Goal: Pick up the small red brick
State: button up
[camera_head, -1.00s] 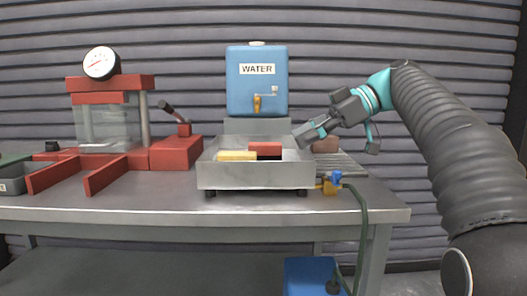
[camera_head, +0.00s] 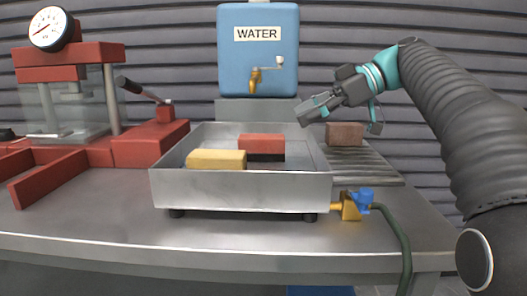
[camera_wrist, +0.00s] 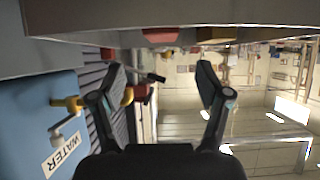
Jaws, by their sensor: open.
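The small red brick (camera_head: 262,143) lies in the metal tray (camera_head: 240,190), toward its back middle; its lower part looks dark. A yellow brick (camera_head: 216,160) lies in front of it to the left. My gripper (camera_head: 303,112) is open and empty, above the tray's back right corner, to the right of the red brick and apart from it. In the wrist view my two fingers (camera_wrist: 160,80) are spread with nothing between them. A red patch (camera_wrist: 160,35) shows at the top there; I cannot tell if it is the brick.
A blue water tank (camera_head: 258,60) with a tap stands behind the tray. A red press (camera_head: 90,110) with a lever is at the left. A brown brick (camera_head: 345,134) sits on the ribbed board (camera_head: 350,168) at the right. A valve (camera_head: 350,205) with a hose is at the front right.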

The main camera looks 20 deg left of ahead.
aim_at(263, 137)
jog(key=x, duration=0.4)
jog(key=shift+a+f+b, duration=0.2)
jog(key=shift+a+b, duration=0.1)
jog(key=shift+b+x, duration=0.4)
jog(key=shift+x, duration=2.25)
jog(key=shift+s+d, duration=0.1)
jog(key=shift+s, duration=0.1)
grip_shut()
